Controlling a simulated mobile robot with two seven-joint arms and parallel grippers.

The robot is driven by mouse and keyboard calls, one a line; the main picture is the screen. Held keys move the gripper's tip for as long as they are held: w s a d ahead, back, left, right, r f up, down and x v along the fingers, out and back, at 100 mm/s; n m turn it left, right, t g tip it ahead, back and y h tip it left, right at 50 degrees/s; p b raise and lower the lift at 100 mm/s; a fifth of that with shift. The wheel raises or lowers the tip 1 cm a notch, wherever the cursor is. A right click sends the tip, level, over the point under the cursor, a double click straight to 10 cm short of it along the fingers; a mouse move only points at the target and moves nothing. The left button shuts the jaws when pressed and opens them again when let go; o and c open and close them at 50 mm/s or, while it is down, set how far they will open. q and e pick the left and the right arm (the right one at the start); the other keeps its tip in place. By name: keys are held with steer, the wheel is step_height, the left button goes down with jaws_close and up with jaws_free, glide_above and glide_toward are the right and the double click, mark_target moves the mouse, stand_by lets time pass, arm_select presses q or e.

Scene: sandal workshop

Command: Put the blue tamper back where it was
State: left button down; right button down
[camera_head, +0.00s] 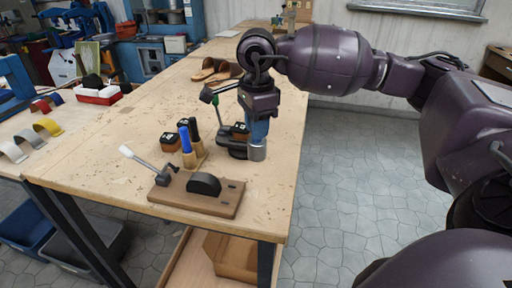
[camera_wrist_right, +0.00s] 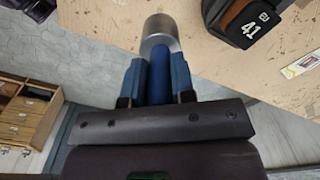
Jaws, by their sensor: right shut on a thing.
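The blue tamper has a blue handle (camera_wrist_right: 161,90) and a silver cylinder head (camera_head: 257,150), which also shows in the right wrist view (camera_wrist_right: 160,38). My right gripper (camera_head: 259,128) is shut on the handle, with its two fingers (camera_wrist_right: 159,78) on either side. The tamper hangs upright, head down, by the right edge of the workbench (camera_head: 275,195). I cannot tell whether the head touches the bench top. My left gripper is not in view.
A wooden board (camera_head: 222,200) with a lever and black block lies at the front. A wooden holder (camera_head: 190,160) with blue and black handled tools stands behind it. A black piece labelled 41 (camera_wrist_right: 247,22) is close to the tamper. Sandals (camera_head: 208,75) lie farther back.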

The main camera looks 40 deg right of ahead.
mark_target(256, 148)
steer(key=shift+f, duration=2.9)
steer(key=shift+f, duration=0.2)
steer(key=c, duration=1)
jaws_free()
steer(key=shift+o, duration=0.2)
